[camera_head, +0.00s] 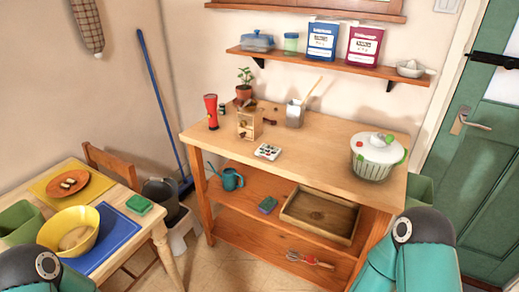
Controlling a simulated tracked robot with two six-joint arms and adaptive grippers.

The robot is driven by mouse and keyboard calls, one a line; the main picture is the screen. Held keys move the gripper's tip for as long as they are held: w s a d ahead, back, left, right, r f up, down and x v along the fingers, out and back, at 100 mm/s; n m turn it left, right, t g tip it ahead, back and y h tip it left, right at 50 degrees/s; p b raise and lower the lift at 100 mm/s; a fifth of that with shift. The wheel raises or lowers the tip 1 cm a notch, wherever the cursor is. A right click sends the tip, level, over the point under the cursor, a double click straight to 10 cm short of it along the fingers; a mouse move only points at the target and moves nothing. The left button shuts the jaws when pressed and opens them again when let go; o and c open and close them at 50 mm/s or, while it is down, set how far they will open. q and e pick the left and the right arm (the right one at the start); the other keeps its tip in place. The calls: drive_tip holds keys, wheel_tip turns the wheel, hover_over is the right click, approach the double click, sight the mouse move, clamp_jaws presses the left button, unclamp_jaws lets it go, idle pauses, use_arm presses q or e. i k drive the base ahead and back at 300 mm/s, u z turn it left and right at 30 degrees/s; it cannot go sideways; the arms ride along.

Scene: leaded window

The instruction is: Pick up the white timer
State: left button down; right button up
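A small flat white item with dark and coloured marks on its top (268,152) lies on the wooden worktop, left of the middle and near its front edge. It looks most like the white timer, but it is too small to be sure. Nothing covers it. Only teal links of my arms show, at the bottom left and bottom right corners. Neither of my grippers is in view.
A white and green salad spinner (376,157) stands right on the worktop (318,165). The worktop between item and spinner is clear.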

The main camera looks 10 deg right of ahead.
sight(272, 157)
drive_tip(key=i, duration=0.9)
drive_tip(key=z, duration=0.1)
